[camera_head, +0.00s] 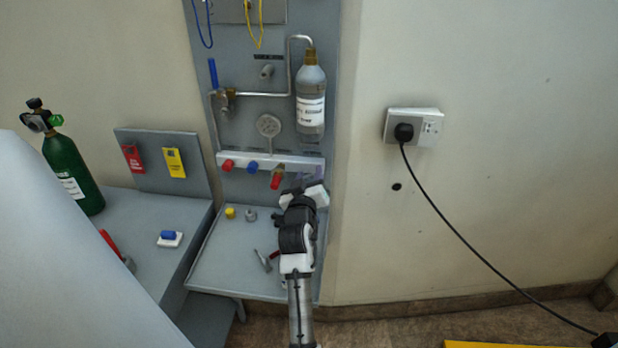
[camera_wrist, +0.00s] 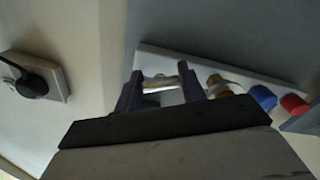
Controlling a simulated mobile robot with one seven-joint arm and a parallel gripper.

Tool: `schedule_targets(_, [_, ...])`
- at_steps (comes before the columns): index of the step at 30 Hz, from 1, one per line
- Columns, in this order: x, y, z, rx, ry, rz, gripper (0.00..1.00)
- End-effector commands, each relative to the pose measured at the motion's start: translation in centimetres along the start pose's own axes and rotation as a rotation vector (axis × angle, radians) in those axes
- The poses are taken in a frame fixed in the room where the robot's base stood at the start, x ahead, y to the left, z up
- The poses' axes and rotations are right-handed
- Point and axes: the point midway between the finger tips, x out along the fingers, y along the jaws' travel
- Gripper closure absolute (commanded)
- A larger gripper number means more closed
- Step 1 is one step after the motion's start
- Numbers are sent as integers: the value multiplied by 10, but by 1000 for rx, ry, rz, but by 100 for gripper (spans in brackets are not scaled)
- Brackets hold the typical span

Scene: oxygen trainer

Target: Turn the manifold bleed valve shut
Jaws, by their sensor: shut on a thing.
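The white manifold bar (camera_head: 245,160) runs across the grey wall panel. It also shows in the wrist view (camera_wrist: 228,72). My gripper (camera_head: 306,180) is at the bar's right end. In the wrist view, its two dark fingers (camera_wrist: 161,88) stand on either side of a small silvery metal piece (camera_wrist: 161,82), which looks like the bleed valve's handle, and are shut on it. The handle's turn angle cannot be told. In the head view, my gripper hides the valve.
Red (camera_head: 227,165), blue (camera_head: 252,167) and brass-and-red (camera_head: 277,177) fittings sit on the bar, left of my gripper. A labelled bottle (camera_head: 311,100) hangs above. A grey shelf (camera_head: 225,265) below holds small loose parts. A socket with a plug (camera_head: 403,131) is on the right wall.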

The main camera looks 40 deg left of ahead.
Motion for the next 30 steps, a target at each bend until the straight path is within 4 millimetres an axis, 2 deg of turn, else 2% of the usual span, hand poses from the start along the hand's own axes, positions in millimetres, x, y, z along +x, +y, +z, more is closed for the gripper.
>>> schedule_targets(11, [0,-2,5,203,2,4,83])
schedule_targets(30, [0,-2,4,808,3,2,83])
